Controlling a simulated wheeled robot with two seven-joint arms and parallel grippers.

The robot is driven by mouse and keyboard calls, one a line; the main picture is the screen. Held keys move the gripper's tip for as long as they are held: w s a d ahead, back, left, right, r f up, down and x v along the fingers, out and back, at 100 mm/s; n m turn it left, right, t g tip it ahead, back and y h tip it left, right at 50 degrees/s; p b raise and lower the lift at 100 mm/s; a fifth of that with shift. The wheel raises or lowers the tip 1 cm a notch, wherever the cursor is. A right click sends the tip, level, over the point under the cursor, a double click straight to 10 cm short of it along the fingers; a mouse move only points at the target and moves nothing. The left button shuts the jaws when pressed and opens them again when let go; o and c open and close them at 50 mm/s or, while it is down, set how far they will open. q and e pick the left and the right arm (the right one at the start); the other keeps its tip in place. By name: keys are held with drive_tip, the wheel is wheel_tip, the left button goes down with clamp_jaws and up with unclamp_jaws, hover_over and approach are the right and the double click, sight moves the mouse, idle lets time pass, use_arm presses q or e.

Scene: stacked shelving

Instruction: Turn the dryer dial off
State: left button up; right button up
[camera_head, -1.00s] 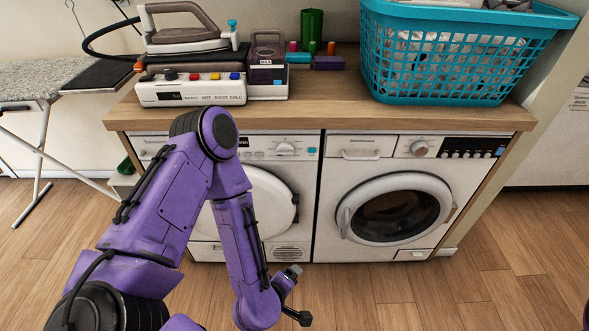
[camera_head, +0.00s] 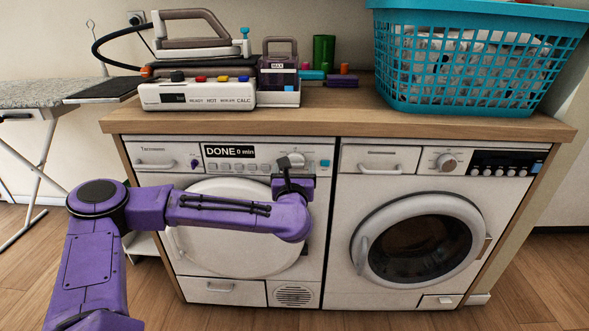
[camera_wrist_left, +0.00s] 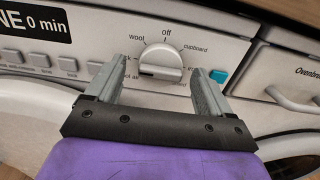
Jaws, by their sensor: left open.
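The dryer (camera_head: 240,235) is the left machine, and its display (camera_head: 229,151) reads "DONE 0 min". Its round white dial (camera_wrist_left: 162,56) shows in the wrist view, with "wool", "off" and "cupboard" printed above it. The dial's raised grip bar lies nearly crosswise, not in line with "off"; which end is the pointer is unclear. In the head view the dial (camera_head: 296,159) sits just above my left gripper (camera_head: 288,172). My left gripper (camera_wrist_left: 159,68) is open, one finger on each side of the dial. I cannot tell whether they touch it. My right gripper is not in view.
The washing machine (camera_head: 420,225) stands to the right. The wooden countertop (camera_head: 340,112) overhangs just above the panels. It carries a steam iron station (camera_head: 200,93) and a blue laundry basket (camera_head: 468,60). A turquoise button (camera_wrist_left: 218,76) lies close beside the right finger.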

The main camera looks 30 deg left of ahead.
use_arm(q)
drive_tip(key=shift+w+a, duration=0.2)
drive_tip(key=shift+w, duration=0.15)
drive_tip(key=c, duration=1)
drive_tip(key=shift+c, duration=0.2)
